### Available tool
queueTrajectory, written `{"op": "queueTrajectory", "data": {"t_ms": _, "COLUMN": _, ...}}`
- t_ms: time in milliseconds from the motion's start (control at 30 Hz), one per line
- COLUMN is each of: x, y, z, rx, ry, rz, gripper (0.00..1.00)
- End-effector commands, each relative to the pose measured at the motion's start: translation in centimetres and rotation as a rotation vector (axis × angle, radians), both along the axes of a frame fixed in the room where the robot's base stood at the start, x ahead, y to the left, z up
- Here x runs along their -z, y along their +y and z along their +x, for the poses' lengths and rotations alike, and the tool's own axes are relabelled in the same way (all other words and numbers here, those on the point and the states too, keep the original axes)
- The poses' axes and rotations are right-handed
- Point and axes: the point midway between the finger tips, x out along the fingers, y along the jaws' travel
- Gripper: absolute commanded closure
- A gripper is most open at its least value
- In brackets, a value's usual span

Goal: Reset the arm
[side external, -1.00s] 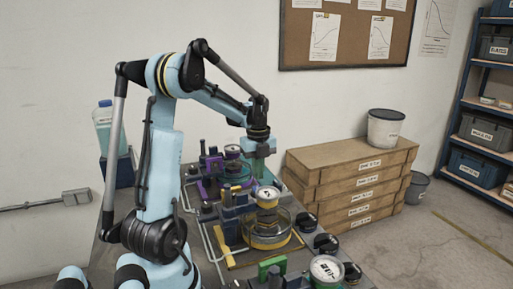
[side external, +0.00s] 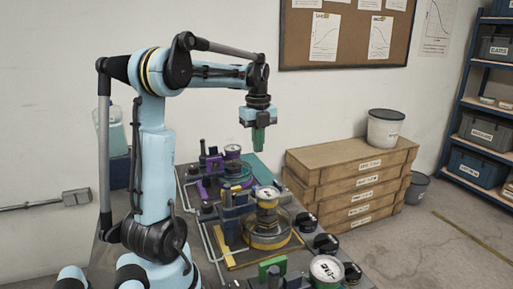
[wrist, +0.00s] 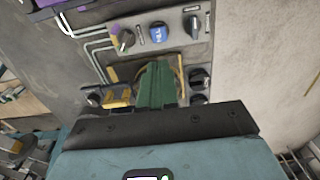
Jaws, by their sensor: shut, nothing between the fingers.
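My gripper (side external: 258,148) hangs pointing down above the far part of the bench. Its green fingers are shut with nothing between them. They also show in the wrist view (wrist: 158,85), where they cover part of the yellow-framed station. In the side view, a purple-based station (side external: 232,170) with a white gauge stands below the gripper, apart from it. Nearer is a yellow-based station (side external: 265,238) with a clear round bowl and a gauge on top.
A green block (side external: 271,266) and another gauge (side external: 326,268) are at the near end of the bench. Black knobs (side external: 325,243) line its right edge. Stacked wooden boxes (side external: 350,185) with a white bucket (side external: 385,128) stand to the right. The air around the gripper is clear.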

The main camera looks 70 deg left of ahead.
Motion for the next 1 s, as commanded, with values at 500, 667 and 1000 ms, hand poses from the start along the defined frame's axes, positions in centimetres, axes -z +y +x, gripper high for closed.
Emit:
{"op": "queueTrajectory", "data": {"t_ms": 500, "x": -0.3, "y": -4.6, "z": 1.5, "rx": -0.2, "ry": -0.072, "rz": 0.044, "gripper": 1.0}}
{"op": "queueTrajectory", "data": {"t_ms": 667, "x": -0.3, "y": -9.7, "z": 2.4, "rx": -0.444, "ry": -0.176, "rz": 0.056, "gripper": 1.0}}
{"op": "queueTrajectory", "data": {"t_ms": 1000, "x": 1.1, "y": -19.6, "z": 2.1, "rx": -0.964, "ry": -0.402, "rz": -0.089, "gripper": 1.0}}
